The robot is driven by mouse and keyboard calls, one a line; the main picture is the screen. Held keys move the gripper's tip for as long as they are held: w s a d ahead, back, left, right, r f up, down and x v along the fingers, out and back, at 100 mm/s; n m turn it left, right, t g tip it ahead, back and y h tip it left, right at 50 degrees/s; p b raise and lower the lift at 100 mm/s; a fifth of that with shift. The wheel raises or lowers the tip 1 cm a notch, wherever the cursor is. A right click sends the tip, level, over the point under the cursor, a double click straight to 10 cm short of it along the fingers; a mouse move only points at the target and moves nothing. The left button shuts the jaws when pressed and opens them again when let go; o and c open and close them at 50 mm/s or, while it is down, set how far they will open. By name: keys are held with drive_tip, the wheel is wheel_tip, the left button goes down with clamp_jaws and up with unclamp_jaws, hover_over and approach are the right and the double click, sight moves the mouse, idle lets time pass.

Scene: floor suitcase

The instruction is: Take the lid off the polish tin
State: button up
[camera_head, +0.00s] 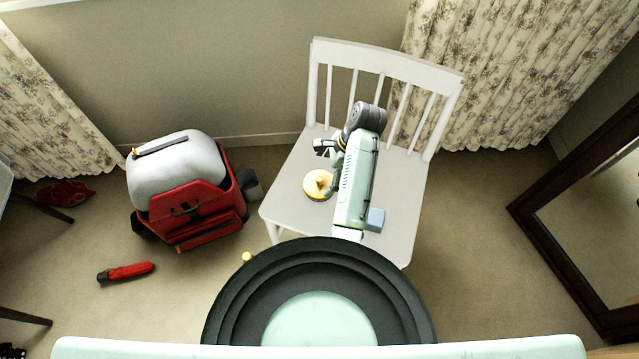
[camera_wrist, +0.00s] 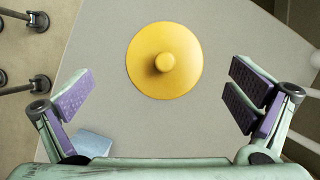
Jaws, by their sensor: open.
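The polish tin (camera_head: 319,185) is a round yellow-gold tin on the seat of a white chair. Its lid (camera_wrist: 183,76) has a round knob (camera_wrist: 165,62) in the middle and covers the tin in both views. My gripper (camera_head: 322,148) is over the chair seat, just beyond the tin in the head view. In the wrist view my gripper (camera_wrist: 160,95) is open and empty, its purple-padded fingers wide apart. The tin lies between and slightly ahead of them, apart from both. The tin's body under the lid is hidden from above.
The white chair (camera_head: 283,207) has a slatted back behind my arm. A small blue block (camera_head: 375,219) lies on the seat, also in the wrist view (camera_wrist: 92,143). A red case (camera_head: 187,205) with a pale rounded thing on it, and a red tool (camera_head: 130,271), are on the floor at left.

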sight(320, 180)
drive_tip(key=b+x, duration=0.3)
drive_tip(key=shift+w+d+f, duration=0.15)
drive_tip(key=shift+w+f, duration=0.05)
drive_tip(key=shift+w, duration=0.1)
drive_tip(key=shift+a+f, duration=0.2)
drive_tip(key=shift+a+f+p, duration=0.25)
drive_tip(key=shift+f+p, duration=0.05)
drive_tip(key=shift+f, duration=0.25)
drive_tip(key=c, duration=1)
drive_tip(key=shift+s+f, duration=0.1)
drive_tip(key=shift+c, duration=0.3)
drive_tip(key=shift+s, duration=0.1)
